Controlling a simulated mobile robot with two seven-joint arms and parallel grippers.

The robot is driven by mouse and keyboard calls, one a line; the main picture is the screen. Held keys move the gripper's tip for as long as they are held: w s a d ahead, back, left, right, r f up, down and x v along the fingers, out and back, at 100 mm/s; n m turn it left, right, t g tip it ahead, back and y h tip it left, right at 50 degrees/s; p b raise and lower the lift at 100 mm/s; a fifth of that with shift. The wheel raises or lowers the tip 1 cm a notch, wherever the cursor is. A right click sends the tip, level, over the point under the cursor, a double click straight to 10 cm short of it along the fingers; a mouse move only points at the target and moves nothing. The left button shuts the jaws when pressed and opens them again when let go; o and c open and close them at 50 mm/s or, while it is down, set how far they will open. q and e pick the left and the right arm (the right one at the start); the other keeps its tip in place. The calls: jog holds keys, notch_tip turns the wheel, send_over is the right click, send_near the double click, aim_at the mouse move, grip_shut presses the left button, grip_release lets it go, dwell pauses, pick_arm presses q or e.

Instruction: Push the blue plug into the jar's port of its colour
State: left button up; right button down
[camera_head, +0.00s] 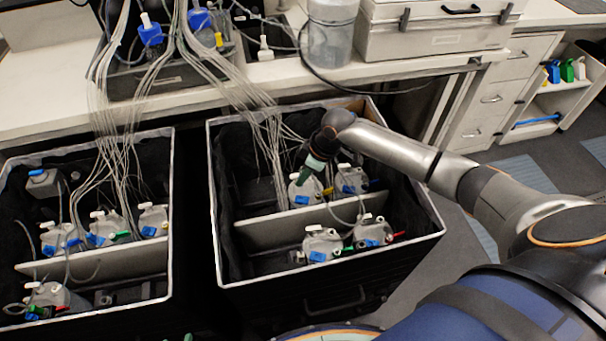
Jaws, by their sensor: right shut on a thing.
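My right gripper (311,170) reaches down into the right-hand bin, close above a grey-white jar (305,190) in the rear compartment. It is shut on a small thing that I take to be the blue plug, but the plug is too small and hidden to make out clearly. Blue shows low on the front of that jar. Whether the plug touches the jar's port cannot be told. A second jar (351,180) stands just to the right. My left gripper is not in view.
Two more jars (321,243) (373,231) stand in front of the bin's divider (262,231). Thin tubes (262,130) hang down into the bin from the bench (395,65). A left-hand bin (171,200) holds several jars. Bin walls (213,205) surround the gripper.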

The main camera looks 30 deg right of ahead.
jog(key=shift+w+d+f, duration=0.1)
jog(key=shift+w+f, duration=0.1)
jog(key=shift+w, duration=0.2)
jog(key=shift+f+n+b, duration=0.3)
jog(key=shift+b, duration=0.2)
notch_tip(320, 180, down, 5)
jog(key=b, duration=0.5)
jog(key=shift+r, duration=0.1)
jog(key=shift+f+b, duration=0.7)
jog(key=shift+b, duration=0.35)
jog(key=shift+r+p, duration=0.35)
jog(key=shift+p, duration=0.05)
pick_arm(q)
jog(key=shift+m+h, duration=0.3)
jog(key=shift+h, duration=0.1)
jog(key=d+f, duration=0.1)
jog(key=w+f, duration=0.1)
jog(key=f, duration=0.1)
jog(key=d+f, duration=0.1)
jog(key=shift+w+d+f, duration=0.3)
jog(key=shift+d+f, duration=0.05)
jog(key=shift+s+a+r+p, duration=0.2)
jog(key=shift+p, duration=0.25)
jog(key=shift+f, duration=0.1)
